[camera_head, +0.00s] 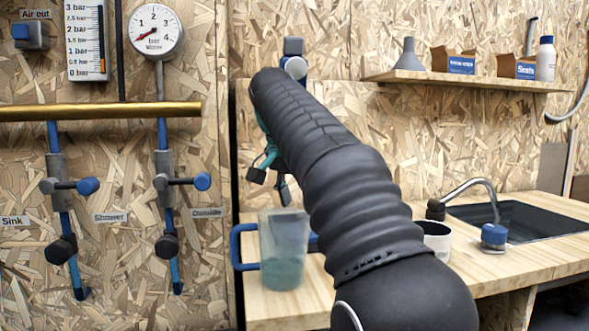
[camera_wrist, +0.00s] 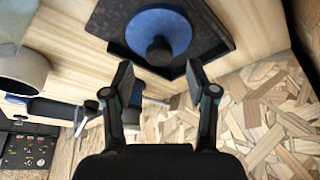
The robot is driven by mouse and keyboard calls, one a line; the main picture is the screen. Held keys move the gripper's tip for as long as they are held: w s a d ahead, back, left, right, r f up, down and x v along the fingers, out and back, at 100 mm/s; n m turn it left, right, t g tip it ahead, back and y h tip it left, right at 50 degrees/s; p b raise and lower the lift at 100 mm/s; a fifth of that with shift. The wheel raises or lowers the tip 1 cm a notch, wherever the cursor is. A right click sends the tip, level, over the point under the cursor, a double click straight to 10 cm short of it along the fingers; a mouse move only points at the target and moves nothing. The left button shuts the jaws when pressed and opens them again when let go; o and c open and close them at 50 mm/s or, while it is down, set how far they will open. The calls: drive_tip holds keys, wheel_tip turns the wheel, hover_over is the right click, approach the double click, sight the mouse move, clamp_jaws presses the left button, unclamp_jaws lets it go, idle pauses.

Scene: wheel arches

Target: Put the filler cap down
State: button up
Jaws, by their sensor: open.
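What looks like the filler cap, a blue disc with a black knob (camera_wrist: 158,45), lies on a dark tray (camera_wrist: 112,27) on the wooden worktop in the wrist view. My gripper (camera_wrist: 158,78) is open, with its two fingertips apart just short of the knob and nothing between them. In the head view my gripper (camera_head: 269,180) points down above the worktop, behind the clear jug (camera_head: 283,240). My arm covers much of the worktop there, and I cannot make out the cap or the tray.
A mug (camera_head: 437,240) and a sink (camera_head: 520,222) with a tap (camera_head: 470,187) are to the right. A shelf (camera_head: 465,81) hangs above. Pipes with valves (camera_head: 168,184) are on the left wall.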

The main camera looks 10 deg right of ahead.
drive_tip(key=v, duration=0.7)
idle(0.5)
